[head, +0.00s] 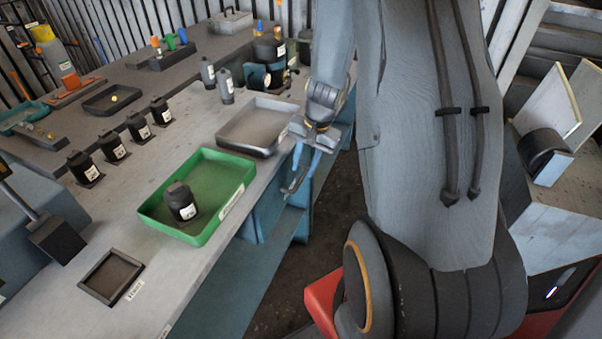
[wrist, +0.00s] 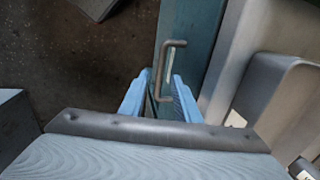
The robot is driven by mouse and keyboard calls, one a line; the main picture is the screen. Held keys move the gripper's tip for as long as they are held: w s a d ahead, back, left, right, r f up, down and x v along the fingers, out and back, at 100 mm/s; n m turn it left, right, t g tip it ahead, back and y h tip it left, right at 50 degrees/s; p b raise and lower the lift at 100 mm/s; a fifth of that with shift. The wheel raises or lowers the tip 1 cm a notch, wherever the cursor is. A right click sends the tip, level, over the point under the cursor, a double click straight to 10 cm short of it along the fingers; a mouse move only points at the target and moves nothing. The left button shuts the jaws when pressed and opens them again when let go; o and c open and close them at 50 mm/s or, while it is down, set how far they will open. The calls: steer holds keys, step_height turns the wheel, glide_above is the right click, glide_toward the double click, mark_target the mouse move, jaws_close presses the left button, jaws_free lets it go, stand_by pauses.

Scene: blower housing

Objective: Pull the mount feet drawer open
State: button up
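A blue drawer front (wrist: 176,22) with a grey bar handle (wrist: 168,97) fills the upper middle of the wrist view. My gripper (wrist: 158,86) is open there, its two blue fingers on either side of the handle's lower part. Whether a finger touches the handle is not clear. In the head view my gripper (head: 297,185) is beside the blue drawer unit (head: 268,208) under the bench's right edge. The handle cannot be made out clearly there. No label naming the mount feet drawer is readable, and I cannot tell whether the drawer is out at all.
A green tray (head: 216,226) with a black bottle (head: 181,203) and a grey metal tray (head: 232,132) sit on the bench edge by my gripper. Several black bottles stand behind. Dark floor (head: 338,215) is clear right of the drawers.

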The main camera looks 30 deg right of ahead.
mark_target(301, 180)
steer(key=shift+w+a+f, duration=0.15)
steer(key=shift+f, duration=0.9)
steer(key=shift+w+a+f, duration=0.15)
steer(key=shift+f, duration=0.9)
jaws_close()
